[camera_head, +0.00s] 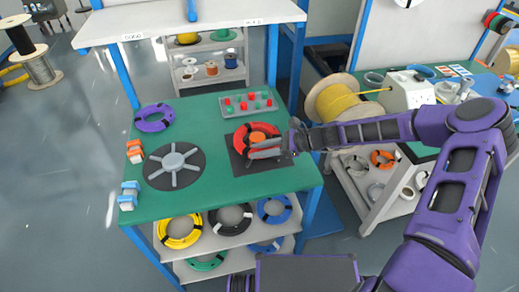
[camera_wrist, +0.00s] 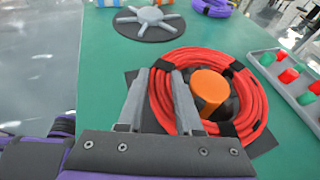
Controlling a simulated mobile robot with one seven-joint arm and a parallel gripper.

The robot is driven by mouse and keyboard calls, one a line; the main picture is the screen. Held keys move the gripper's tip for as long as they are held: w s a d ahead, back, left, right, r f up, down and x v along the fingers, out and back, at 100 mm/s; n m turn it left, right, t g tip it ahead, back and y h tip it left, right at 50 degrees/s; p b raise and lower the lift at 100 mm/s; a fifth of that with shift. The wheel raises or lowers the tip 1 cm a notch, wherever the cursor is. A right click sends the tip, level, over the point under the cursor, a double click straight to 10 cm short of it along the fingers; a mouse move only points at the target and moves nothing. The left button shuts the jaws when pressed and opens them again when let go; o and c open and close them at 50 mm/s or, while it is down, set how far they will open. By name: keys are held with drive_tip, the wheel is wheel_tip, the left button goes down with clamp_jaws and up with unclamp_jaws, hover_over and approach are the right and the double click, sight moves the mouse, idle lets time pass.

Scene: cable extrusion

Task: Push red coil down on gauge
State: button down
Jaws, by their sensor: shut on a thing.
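The red coil (camera_head: 240,136) with black bands lies around the orange-topped gauge (camera_head: 257,138) on a black square mat at the right of the green table. In the wrist view the coil (camera_wrist: 254,98) rings the orange cylinder (camera_wrist: 210,86), which stands up through its middle. My gripper (camera_head: 256,150) comes in from the right. In the wrist view its two grey fingers (camera_wrist: 160,75) are on the coil's left side, shut on its strand near a black band. Whether the coil sits fully flat under the fingers is hidden.
A grey spoked disc (camera_head: 174,161) on a round black mat and a purple coil (camera_head: 154,117) are on the table's left. A grey tray (camera_head: 248,104) of red and green pegs lies behind the coil. Orange and blue clamp-like pieces line the left edge.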

drive_tip(key=shift+d+f, duration=0.15)
drive_tip(key=shift+f, duration=0.05)
drive_tip(key=c, duration=0.5)
unclamp_jaws()
drive_tip(key=shift+w+r, duration=0.1)
drive_tip(key=shift+r+p, duration=0.3)
wheel_tip(320, 180, up, 5)
drive_tip(key=p, duration=0.4)
drive_tip(key=shift+r, duration=1.2)
